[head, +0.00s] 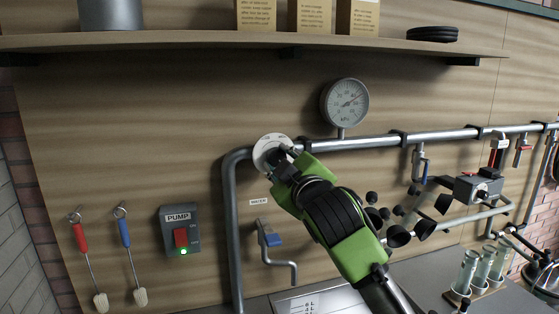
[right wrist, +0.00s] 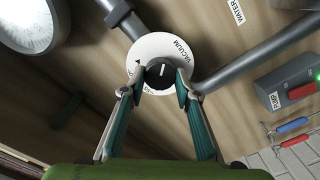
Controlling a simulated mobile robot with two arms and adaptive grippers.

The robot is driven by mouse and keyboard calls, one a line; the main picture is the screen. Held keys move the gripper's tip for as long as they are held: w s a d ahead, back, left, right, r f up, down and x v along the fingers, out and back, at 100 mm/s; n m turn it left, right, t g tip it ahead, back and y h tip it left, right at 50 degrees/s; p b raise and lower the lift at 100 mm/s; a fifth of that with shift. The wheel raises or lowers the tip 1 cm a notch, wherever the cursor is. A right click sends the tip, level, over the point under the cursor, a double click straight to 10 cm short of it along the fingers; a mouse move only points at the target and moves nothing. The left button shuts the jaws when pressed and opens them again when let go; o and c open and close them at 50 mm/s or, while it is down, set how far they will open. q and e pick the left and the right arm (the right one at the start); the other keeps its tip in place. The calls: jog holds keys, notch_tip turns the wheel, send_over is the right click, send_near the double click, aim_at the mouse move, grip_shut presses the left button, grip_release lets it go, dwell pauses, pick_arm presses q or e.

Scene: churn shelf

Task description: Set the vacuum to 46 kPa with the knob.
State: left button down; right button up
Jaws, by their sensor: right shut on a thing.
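The vacuum knob (right wrist: 159,74) is a black knob with a white pointer line, at the centre of a round white plate marked VACUUM (right wrist: 176,43). In the head view the plate (head: 265,149) sits on the pipe bend, partly behind my gripper. My right gripper (head: 288,157) reaches it from the lower right; in the right wrist view its two fingers (right wrist: 157,88) are shut on the knob, one on each side. The round gauge (head: 345,102), marked kPa, stands above the pipe. Its needle points to the upper right; the exact value is too small to read. My left gripper is out of view.
The pump box (head: 180,230) has a red switch and a lit green lamp. A blue-handled water tap (head: 270,239) is below the knob. Black milking cups (head: 398,236) hang right of my arm. A shelf (head: 250,40) runs above.

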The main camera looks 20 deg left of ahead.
jog(key=shift+r+m, duration=0.1)
jog(key=shift+m, duration=0.3)
